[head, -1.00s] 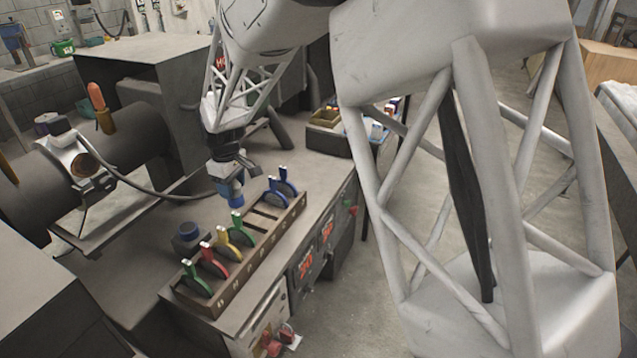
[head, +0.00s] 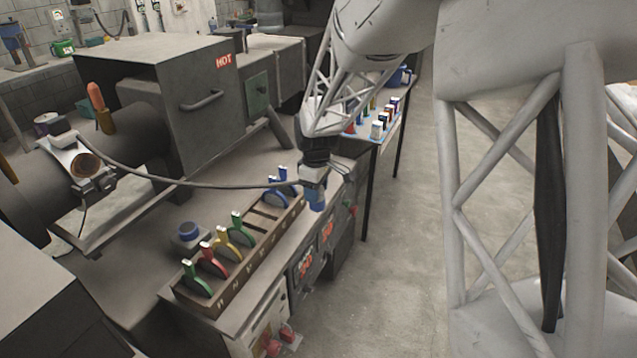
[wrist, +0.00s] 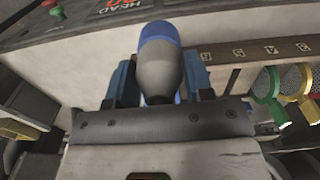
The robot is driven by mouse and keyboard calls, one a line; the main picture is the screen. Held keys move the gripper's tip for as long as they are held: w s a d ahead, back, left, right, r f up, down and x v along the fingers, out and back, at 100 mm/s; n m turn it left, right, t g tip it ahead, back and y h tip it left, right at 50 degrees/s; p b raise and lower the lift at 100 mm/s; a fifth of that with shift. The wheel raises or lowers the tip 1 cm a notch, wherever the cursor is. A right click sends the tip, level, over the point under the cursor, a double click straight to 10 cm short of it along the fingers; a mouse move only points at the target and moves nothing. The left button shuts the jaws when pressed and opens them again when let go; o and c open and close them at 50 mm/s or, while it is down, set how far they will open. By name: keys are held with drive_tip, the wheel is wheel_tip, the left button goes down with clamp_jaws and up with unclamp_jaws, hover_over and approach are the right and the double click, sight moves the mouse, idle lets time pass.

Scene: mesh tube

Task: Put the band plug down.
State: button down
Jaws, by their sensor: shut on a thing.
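My gripper (head: 315,192) is at the far right end of the slotted rack, above the bench's front edge. Its blue fingers (wrist: 122,82) are shut on the band plug (wrist: 160,68), a rounded grey body with blue parts. A grey cable (head: 225,184) runs from the plug across the bench to the clamped band (head: 82,163) on the dark barrel at the left. In the head view the plug is mostly hidden by the gripper.
The brown rack (head: 216,307) holds several coloured round-headed tools, with empty slots between them. A grey box marked HOT (head: 210,105) stands behind the cable. A side table with small boxes (head: 378,128) is at the back.

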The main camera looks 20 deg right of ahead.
drive_tip(key=shift+s+d+f, duration=0.25)
drive_tip(key=shift+d, duration=0.3)
drive_tip(key=shift+s+d+f, duration=0.2)
drive_tip(key=shift+d+f, duration=0.05)
drive_tip(key=shift+d, duration=0.25)
drive_tip(key=shift+s+d+f, duration=0.25)
drive_tip(key=shift+d, duration=0.3)
drive_tip(key=w+d+f, duration=0.1)
drive_tip(key=w+d, duration=0.1)
drive_tip(key=w, duration=1.4)
drive_tip(key=shift+d+f, duration=0.15)
drive_tip(key=shift+f, duration=0.1)
drive_tip(key=shift+f, duration=1.75)
drive_tip(key=shift+f, duration=0.6)
drive_tip(key=c, duration=0.5)
unclamp_jaws()
drive_tip(key=shift+s, duration=0.1)
drive_tip(key=shift+r, duration=0.1)
